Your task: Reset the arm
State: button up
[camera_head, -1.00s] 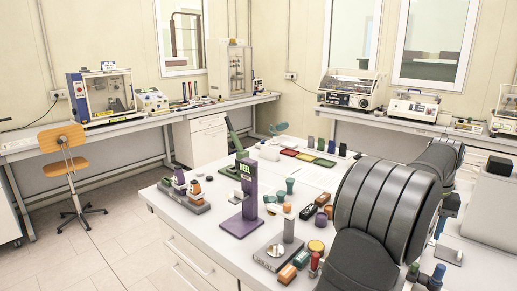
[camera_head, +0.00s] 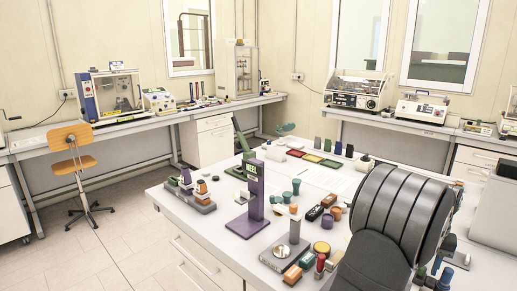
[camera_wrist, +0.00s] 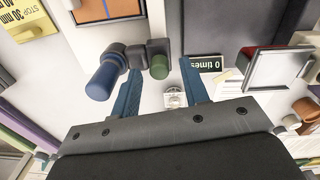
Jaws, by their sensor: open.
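My arm (camera_head: 390,215) shows as a dark grey ribbed link at the lower right of the head view, above the right part of the white table (camera_head: 165,205). A blue-ended cylinder (camera_wrist: 104,78) and a green-ended cylinder (camera_wrist: 158,67) appear near the left finger and between the fingers. I cannot tell how far below the fingers they are.
A grey bin (camera_head: 495,210) is at the right. The wrist view shows a "0 times" sign (camera_wrist: 208,63) and a tray (camera_wrist: 275,70).

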notch_tip(320, 180, up, 18)
notch_tip(320, 180, down, 18)
jog(key=shift+s+a+f, duration=0.1)
jog(key=shift+s+a, duration=0.05)
jog(key=s+a, duration=1)
notch_tip(320, 180, up, 18)
jog(key=shift+w+a+f, duration=0.15)
jog(key=shift+w+f, duration=0.05)
dwell(0.5)
jog(key=shift+o, duration=0.3)
dwell(2.7)
